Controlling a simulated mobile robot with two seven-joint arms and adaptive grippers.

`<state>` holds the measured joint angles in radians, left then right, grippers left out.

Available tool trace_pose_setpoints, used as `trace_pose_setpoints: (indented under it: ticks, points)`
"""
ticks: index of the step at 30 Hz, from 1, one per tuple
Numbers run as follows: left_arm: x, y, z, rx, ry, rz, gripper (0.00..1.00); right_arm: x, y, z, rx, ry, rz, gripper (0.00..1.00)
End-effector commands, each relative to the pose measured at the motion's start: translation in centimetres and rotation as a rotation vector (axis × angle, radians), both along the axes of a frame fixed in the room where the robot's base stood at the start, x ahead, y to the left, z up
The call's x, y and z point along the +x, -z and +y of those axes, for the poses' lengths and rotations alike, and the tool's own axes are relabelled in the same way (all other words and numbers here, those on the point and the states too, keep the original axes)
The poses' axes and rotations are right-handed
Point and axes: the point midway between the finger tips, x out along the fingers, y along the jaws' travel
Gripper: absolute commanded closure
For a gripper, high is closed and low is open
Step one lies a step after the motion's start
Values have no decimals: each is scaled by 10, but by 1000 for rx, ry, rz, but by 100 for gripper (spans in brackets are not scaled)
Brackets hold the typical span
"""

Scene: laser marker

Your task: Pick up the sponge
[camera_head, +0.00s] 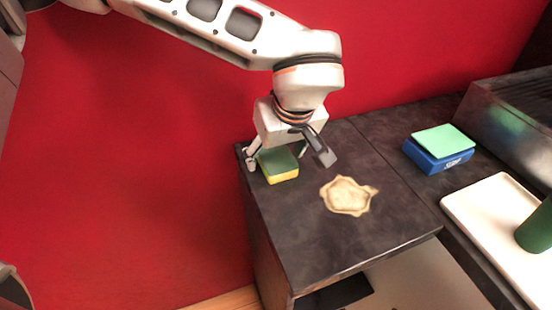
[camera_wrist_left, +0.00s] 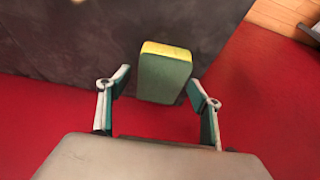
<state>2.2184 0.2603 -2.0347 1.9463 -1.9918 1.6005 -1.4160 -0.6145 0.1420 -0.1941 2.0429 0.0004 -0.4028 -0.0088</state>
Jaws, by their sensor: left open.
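The sponge (camera_head: 278,165) is a small block with a green top and a yellow lower layer. It lies on the dark countertop near its left back corner. It also shows in the left wrist view (camera_wrist_left: 164,75), near the counter edge. My left gripper (camera_head: 290,160) is open above the sponge, with one finger to its left and one to its right. In the left wrist view the two fingers (camera_wrist_left: 160,92) stand apart on either side of the sponge's near end, with visible gaps. My right gripper is not clearly in view.
A beige wavy-edged stain or flat item (camera_head: 347,196) lies on the counter right of the sponge. Farther right are a blue box with a green top (camera_head: 440,148), a white tray (camera_head: 475,205) and a green cylinder (camera_head: 537,230). A red wall stands behind.

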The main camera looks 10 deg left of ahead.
Motion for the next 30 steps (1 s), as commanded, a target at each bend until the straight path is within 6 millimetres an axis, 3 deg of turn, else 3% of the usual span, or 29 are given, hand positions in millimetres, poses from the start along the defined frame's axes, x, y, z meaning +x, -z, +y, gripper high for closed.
trace_pose_setpoints:
  ticks: [23,24,27,30]
  points:
    - [0,5,0,1,0,1,35,-2,-2,0,1,1,1,60]
    - [0,5,0,1,0,1,45,-2,-2,0,1,1,1,60]
    - [0,5,0,1,0,1,57,-2,-2,0,1,1,1,60]
    - [0,6,0,0,0,1,63,-2,-1,0,1,1,2,60]
